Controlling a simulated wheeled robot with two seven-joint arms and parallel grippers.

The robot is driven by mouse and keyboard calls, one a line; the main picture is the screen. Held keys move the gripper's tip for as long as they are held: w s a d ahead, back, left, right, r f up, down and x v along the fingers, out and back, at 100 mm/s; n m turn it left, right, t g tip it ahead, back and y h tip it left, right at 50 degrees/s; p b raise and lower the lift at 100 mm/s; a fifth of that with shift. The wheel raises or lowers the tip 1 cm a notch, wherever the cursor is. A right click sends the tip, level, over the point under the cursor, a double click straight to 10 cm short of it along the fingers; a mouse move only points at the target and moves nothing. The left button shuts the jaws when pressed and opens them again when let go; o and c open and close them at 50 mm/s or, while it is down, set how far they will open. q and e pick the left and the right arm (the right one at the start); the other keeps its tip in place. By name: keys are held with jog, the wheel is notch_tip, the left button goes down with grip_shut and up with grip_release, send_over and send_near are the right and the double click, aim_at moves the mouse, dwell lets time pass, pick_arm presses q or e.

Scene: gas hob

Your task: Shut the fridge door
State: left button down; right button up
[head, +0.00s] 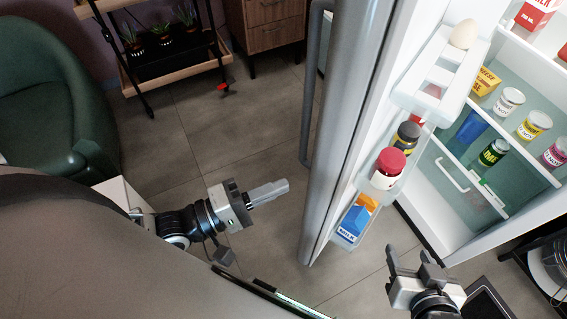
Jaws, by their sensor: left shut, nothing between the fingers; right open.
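The fridge door (335,130) stands open, its grey outer face and long vertical handle (312,85) turned to the left. Its inner shelves hold an egg, jars and a milk carton. The fridge body (450,205) is at the right, its lit shelves exposed. My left gripper (285,186) is shut and empty, on the outer side of the door, a little left of it and apart from it in the picture. My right gripper (415,257) is open and empty, at the lower right, in front of the fridge and on the door's inner side.
Jars and boxes stand on the fridge shelves, such as a yellow box (486,82). A green armchair (50,100) is at the left, a plant stand (165,60) and wooden cabinet (265,35) at the back.

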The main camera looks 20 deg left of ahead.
pick_arm(q)
jog(key=w+a+f+m+g+h+b, duration=0.1)
jog(key=w+a+f+m+g+b, duration=0.1)
jog(key=w+a+f+b, duration=0.35)
jog(key=w+a+f+m+g+h+b, duration=0.1)
jog(key=w+a+f+g+h+b, duration=0.1)
jog(key=a+f+b, duration=0.55)
jog(key=w+d+f+p, duration=0.1)
jog(key=w+d, duration=0.3)
jog(key=d, duration=1)
jog(key=shift+d, duration=0.2)
pick_arm(e)
notch_tip(320, 180, down, 12)
jog(key=a+y, duration=0.1)
jog(key=a, duration=0.2)
jog(key=shift+w+f+g, duration=0.25)
jog(key=shift+w+g, duration=0.1)
jog(key=shift+g, duration=0.05)
pick_arm(q)
jog(key=shift+d+p, duration=0.1)
jog(key=shift+p, duration=0.2)
pick_arm(e)
jog(key=shift+d+r, duration=0.1)
